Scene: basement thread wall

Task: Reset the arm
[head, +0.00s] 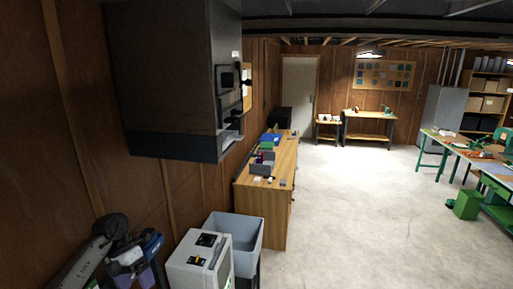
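My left arm comes in at the bottom left corner of the head view. Its dark and blue end, which seems to be my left gripper (142,272), is partly cut off by the lower edge. Purple patches show at its lower end, but I cannot tell whether these are fingers or something held. It is in front of the brown wood wall, left of a white machine (200,262). My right arm and gripper are not in view.
A large dark cabinet (170,70) hangs on the left wall above my arm. A grey bin (240,232) stands behind the white machine. Beyond are a wooden desk (262,205), a green-legged table (430,137) and a green bin (466,205). The concrete floor between is clear.

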